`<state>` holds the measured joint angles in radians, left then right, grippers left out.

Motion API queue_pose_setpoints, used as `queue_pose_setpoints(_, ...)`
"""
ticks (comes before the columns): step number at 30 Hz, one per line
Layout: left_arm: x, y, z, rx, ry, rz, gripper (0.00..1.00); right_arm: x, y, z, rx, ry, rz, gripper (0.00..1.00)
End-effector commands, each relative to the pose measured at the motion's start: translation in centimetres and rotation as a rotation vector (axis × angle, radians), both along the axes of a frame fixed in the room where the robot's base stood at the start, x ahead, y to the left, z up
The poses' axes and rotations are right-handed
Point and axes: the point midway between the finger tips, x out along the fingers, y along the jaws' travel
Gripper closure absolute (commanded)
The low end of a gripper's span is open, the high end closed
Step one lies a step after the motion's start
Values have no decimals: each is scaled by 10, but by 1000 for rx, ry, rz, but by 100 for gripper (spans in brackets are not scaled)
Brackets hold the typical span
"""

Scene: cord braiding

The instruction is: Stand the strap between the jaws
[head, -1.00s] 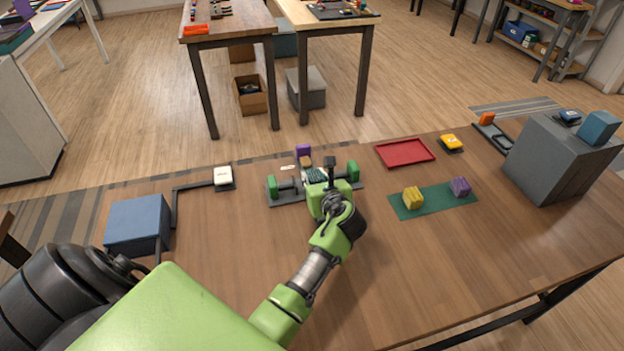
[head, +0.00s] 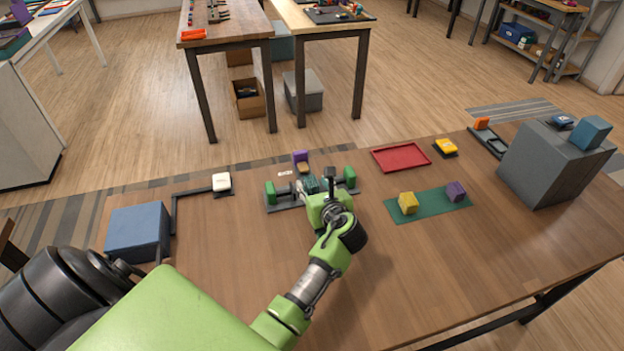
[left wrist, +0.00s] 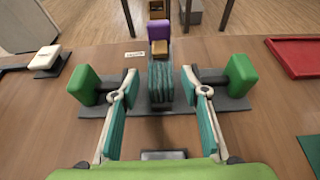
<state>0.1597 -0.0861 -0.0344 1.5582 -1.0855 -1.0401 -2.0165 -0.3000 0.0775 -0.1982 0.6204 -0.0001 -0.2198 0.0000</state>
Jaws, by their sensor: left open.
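The strap (left wrist: 160,84) is a dark teal ribbed block. It stands upright between the grey jaws of a vise-like fixture with a green block at the left end (left wrist: 85,84) and another at the right end (left wrist: 241,75). In the head view the strap (head: 311,184) shows just beyond my left gripper (head: 319,198). That gripper is open; in the left wrist view its teal-padded fingers (left wrist: 160,98) lie on either side of the strap with gaps, not gripping it. The strap's lower edge is hard to make out. My right gripper is not in view.
Behind the fixture stand a purple block (head: 300,157) and a small tan block (head: 303,168). A red tray (head: 401,158) and a green mat (head: 428,208) with yellow and purple blocks lie right. A blue box (head: 138,230) stands left, a grey box (head: 553,165) far right.

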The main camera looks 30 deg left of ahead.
Motion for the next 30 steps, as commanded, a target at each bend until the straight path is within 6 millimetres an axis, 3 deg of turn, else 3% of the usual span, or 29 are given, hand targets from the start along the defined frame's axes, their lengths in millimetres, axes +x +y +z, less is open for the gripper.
queue_pose_setpoints(1,-6,-7,11,-1,2,-2,59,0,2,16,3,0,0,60)
queue_pose_setpoints(3,-13,-16,16,-2,3,-3,59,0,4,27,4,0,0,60)
queue_pose_setpoints(12,-45,-53,35,-1,0,-2,59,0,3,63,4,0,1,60)
queue_pose_setpoints(19,-57,-68,39,0,-1,0,59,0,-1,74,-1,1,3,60)
queue_pose_setpoints(30,-58,-70,39,0,-2,1,59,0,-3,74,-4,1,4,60)
